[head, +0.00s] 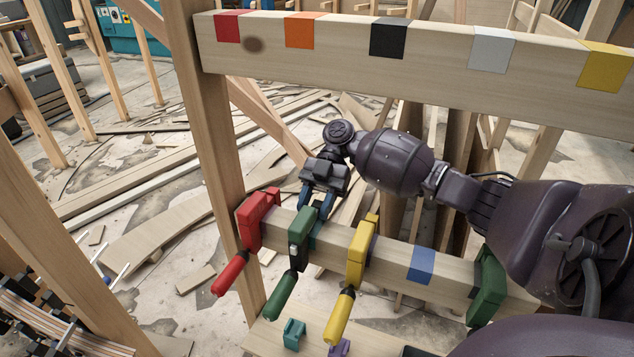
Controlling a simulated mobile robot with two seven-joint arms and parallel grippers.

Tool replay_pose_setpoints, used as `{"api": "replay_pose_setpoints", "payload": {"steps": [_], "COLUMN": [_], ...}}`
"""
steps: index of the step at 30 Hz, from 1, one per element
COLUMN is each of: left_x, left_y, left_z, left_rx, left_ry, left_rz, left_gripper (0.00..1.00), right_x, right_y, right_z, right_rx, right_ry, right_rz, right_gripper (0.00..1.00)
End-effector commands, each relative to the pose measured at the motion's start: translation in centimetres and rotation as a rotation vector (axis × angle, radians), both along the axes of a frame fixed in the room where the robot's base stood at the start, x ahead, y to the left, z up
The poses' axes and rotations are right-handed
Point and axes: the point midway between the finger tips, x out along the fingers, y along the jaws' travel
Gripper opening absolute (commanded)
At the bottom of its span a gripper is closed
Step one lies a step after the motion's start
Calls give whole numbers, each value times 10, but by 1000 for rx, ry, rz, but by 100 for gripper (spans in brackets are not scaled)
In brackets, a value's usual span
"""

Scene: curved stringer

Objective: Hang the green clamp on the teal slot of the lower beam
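A green clamp (300,232) with a dark green handle sits on the lower beam (391,257), between a red and a yellow clamp, its handle hanging down and tilted. My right gripper (314,215) is at the upper part of this clamp, its blue fingers beside and partly behind the clamp frame. Whether they press on it is not clear. Another green clamp (488,290) is on the beam near its right end, partly hidden by my arm. No teal slot shows on the lower beam; clamps cover parts of it. My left gripper is not in view.
The red clamp (255,220) and yellow clamp (358,255) flank the middle green clamp closely. A blue slot (422,265) is bare. The upper beam (350,45) crosses above my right arm. A wooden post (210,130) stands left. Small teal (294,333) and purple (340,348) pieces lie below.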

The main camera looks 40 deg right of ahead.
Motion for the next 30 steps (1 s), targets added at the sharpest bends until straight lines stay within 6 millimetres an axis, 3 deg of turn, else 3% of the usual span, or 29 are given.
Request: {"api": "replay_pose_setpoints", "payload": {"steps": [1, 12, 19, 30], "left_x": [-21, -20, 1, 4], "left_y": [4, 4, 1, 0], "left_z": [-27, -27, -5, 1], "left_rx": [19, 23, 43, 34], "left_ry": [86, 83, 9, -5], "left_rz": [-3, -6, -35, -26], "left_gripper": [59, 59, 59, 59], "right_x": [-9, -10, -10, 19], "right_y": [0, -1, -1, -57], "right_z": [-29, -33, -33, 21], "right_rx": [-10, -11, -11, -5], "right_ry": [51, 59, 60, 23], "right_rz": [8, 12, 11, 3], "right_gripper": [55, 55, 54, 55]}}
